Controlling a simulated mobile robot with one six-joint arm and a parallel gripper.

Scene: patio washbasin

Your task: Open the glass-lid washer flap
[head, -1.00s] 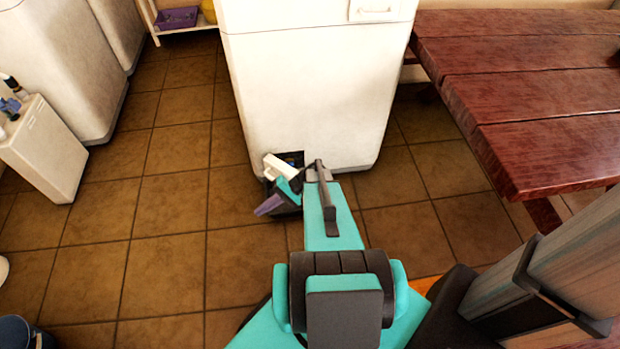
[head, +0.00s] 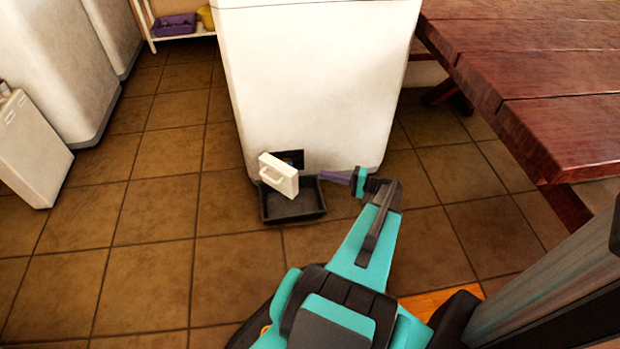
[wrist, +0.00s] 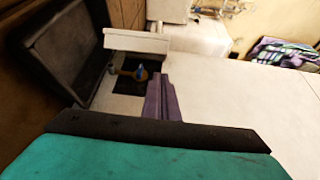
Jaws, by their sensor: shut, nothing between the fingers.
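The white washer (head: 310,80) stands ahead with a small dark opening (head: 291,157) low on its front. The white flap (head: 279,176) with a handle stands out from the left side of this opening, swung away from the front. My gripper (head: 330,176) is shut and empty, just right of the opening, its purple fingers pointing left. In the wrist view the purple fingers (wrist: 162,100) lie beside the opening (wrist: 128,78), where a blue and yellow part shows inside. The flap (wrist: 136,42) is seen beyond it, apart from the fingers.
A black tray (head: 292,207) lies on the floor under the flap. A red wooden table (head: 540,90) stands at the right. A white bin (head: 32,150) and other white machines stand at the left. The tiled floor between is clear.

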